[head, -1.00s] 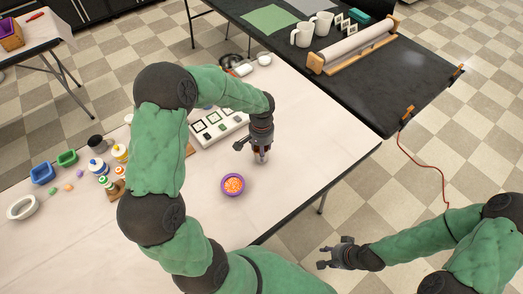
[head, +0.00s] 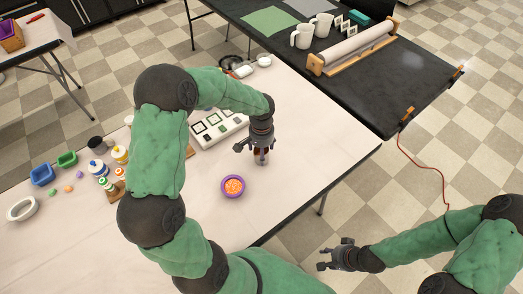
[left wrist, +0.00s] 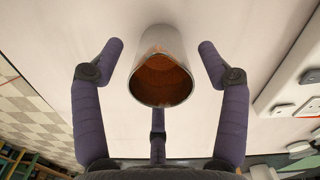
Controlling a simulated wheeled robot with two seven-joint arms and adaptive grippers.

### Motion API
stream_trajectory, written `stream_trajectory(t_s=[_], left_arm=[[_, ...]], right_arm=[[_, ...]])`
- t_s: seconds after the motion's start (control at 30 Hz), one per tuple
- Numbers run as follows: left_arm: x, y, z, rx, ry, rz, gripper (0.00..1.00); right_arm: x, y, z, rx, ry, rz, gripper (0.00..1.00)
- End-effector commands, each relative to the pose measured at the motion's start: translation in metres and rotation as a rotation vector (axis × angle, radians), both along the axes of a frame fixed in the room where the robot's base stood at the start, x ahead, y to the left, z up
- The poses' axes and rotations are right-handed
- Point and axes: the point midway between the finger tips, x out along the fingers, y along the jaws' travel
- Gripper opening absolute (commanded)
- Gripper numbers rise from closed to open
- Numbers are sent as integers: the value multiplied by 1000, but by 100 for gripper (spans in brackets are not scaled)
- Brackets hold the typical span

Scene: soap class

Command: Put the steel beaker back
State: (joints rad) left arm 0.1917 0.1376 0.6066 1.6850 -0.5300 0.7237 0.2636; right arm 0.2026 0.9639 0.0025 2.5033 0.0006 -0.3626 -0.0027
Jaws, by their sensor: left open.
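The steel beaker (left wrist: 152,92) stands on the pale table in the left wrist view, its mouth facing the camera and its inside orange-brown. In the head view the beaker (head: 262,159) shows only in part below my left gripper (head: 262,152). That gripper is open; in the left wrist view its purple-grey fingers (left wrist: 161,46) are spread on both sides of the beaker, with gaps between. My right gripper (head: 323,258) hangs past the table's front edge, with its fingers apart and empty.
A purple bowl (head: 233,187) with orange contents stands in front of the beaker. A white tray of framed squares (head: 217,128) lies behind it to the left. Bottles and small tubs (head: 42,174) stand at the left. The table (head: 320,150) is clear on the right.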

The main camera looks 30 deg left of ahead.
Motion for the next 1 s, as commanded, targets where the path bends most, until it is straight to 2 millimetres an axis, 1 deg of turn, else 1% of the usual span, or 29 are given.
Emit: stream_trajectory(t_s=[0.4, 0.5, 0.6, 0.7, 0.8, 1.0], left_arm=[[2, 0, 81, 1, -4, 0, 75], [1, 0, 97, 0, -4, -1, 75], [2, 0, 109, 0, -3, 0, 75], [1, 0, 116, 0, -2, 0, 75], [1, 0, 119, 0, -2, 0, 75], [1, 0, 120, 0, -1, 0, 75]], right_arm=[[0, 0, 27, 0, 0, 0, 40], [0, 0, 32, 0, 0, 0, 40], [0, 0, 35, 0, 0, 0, 40], [0, 0, 36, 0, 0, 0, 40], [0, 0, 37, 0, 0, 0, 40], [0, 0, 37, 0, 0, 0, 40]])
